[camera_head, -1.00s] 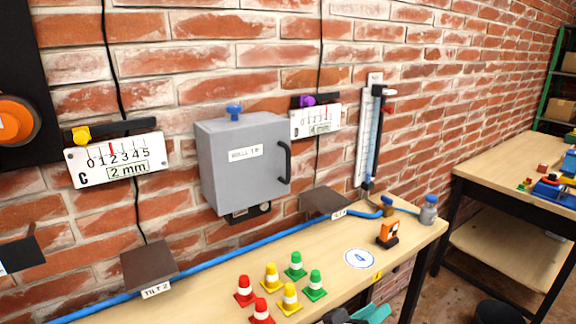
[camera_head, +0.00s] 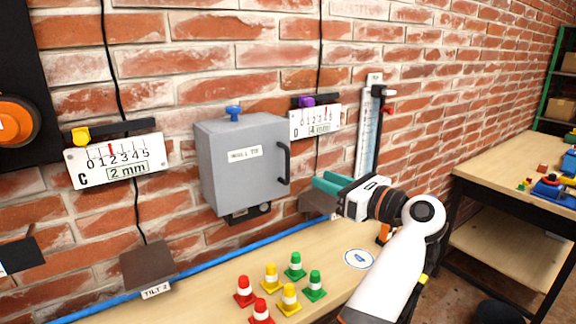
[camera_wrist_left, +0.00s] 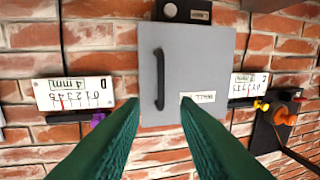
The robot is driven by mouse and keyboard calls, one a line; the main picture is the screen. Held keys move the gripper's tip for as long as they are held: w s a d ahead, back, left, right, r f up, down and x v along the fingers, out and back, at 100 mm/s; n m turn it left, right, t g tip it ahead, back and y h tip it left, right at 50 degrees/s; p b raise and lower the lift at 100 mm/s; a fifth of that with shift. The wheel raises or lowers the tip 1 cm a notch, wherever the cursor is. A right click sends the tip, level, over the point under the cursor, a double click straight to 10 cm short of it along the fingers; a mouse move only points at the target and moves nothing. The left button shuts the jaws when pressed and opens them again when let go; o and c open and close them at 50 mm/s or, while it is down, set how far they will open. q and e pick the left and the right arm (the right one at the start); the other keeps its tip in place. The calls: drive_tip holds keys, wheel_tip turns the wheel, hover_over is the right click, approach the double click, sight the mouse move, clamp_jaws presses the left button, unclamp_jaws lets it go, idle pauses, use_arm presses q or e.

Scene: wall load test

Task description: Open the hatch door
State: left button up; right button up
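The hatch is a grey wall box (camera_head: 240,165) with its door (camera_head: 255,178) shut. A black vertical bar handle (camera_head: 284,163) is on the door's right side. In the left wrist view the door (camera_wrist_left: 205,65) appears upside down, with the handle (camera_wrist_left: 158,80) left of its middle. My left gripper (camera_head: 321,186) has teal fingers and is to the right of the handle and a little lower in the head view. In the wrist view its fingers (camera_wrist_left: 159,102) are apart and empty, pointing toward the door, apart from the handle. My right gripper is not in view.
A blue knob (camera_head: 234,112) is on top of the box. Gauge C (camera_head: 115,161) and gauge D (camera_head: 315,121) hang on either side. Below, a bench (camera_head: 215,285) carries several small cones (camera_head: 290,299) and a blue hose (camera_head: 232,257). A tilt plate (camera_head: 148,264) is at left.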

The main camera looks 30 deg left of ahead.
sight(289, 166)
use_arm(q)
drive_tip(key=a+p, duration=0.1)
drive_tip(key=a, duration=0.2)
drive_tip(key=w+a+p, duration=0.1)
drive_tip(key=a, duration=0.3)
drive_tip(key=w+a+p, duration=0.1)
drive_tip(key=a, duration=0.2)
drive_tip(key=shift+a+r+p, duration=0.15)
drive_tip(key=shift+p, duration=0.15)
drive_tip(key=shift+w+a+f, duration=0.1)
drive_tip(key=shift+a+f, duration=0.1)
drive_tip(key=shift+a, duration=0.5)
drive_tip(key=shift+c, duration=0.3)
clamp_jaws()
